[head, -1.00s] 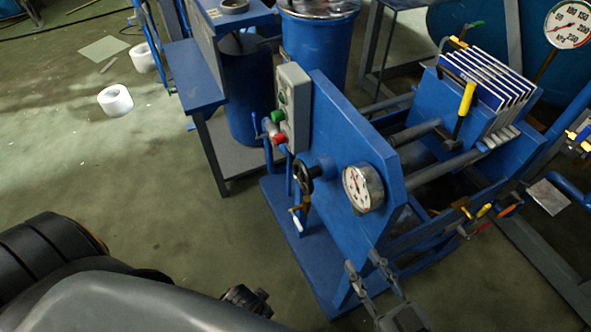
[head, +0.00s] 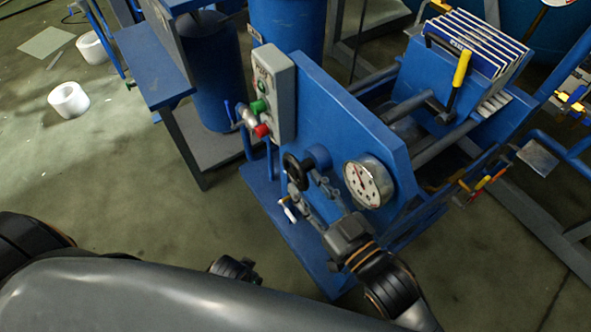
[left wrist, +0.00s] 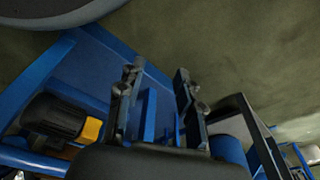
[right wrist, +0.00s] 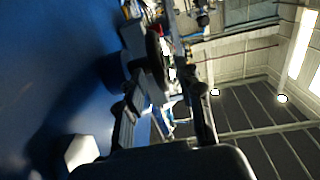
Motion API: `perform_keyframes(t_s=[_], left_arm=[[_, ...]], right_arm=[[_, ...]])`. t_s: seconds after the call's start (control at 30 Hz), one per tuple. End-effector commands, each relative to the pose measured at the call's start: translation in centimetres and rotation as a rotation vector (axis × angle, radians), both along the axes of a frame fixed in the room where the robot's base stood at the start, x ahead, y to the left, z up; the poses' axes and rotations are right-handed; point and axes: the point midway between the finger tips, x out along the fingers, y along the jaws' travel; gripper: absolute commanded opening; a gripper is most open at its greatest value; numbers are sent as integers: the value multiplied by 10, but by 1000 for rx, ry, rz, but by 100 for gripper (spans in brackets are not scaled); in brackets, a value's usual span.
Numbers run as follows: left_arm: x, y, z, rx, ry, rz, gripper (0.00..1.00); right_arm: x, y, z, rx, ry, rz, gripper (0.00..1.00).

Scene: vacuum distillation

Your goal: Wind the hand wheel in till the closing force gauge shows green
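The black hand wheel (head: 297,170) sits on a shaft at the front of the blue press end plate (head: 335,125). The round white closing force gauge (head: 368,183) is right of it; its needle and colours are too small to read. My right gripper (head: 310,184) is open, its fingers reaching up toward the wheel from below. In the right wrist view the wheel (right wrist: 155,65) shows nearly edge-on between the open fingers (right wrist: 160,78); I cannot tell whether they touch it. My left gripper (left wrist: 156,80) is open and empty, pointing at blue framework.
A grey button box (head: 273,95) is fixed left of the wheel. A small crank with a white handle (head: 289,211) is just below it. The plate pack (head: 480,42) stands behind.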

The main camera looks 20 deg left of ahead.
Motion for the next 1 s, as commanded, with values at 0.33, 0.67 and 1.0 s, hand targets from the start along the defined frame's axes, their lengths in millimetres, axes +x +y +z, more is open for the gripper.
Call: perform_keyframes(t_s=[0.33, 0.67, 1.0], left_arm=[[5, -1, 10, 0, -3, 1, 36], [8, -1, 14, -2, -13, 2, 36], [6, -1, 12, -1, -7, 2, 36]], right_arm=[[27, 34, 0, 0, 0, 0, 36], [29, 37, -1, -1, 1, 0, 36], [29, 36, -1, -1, 1, 0, 0]])
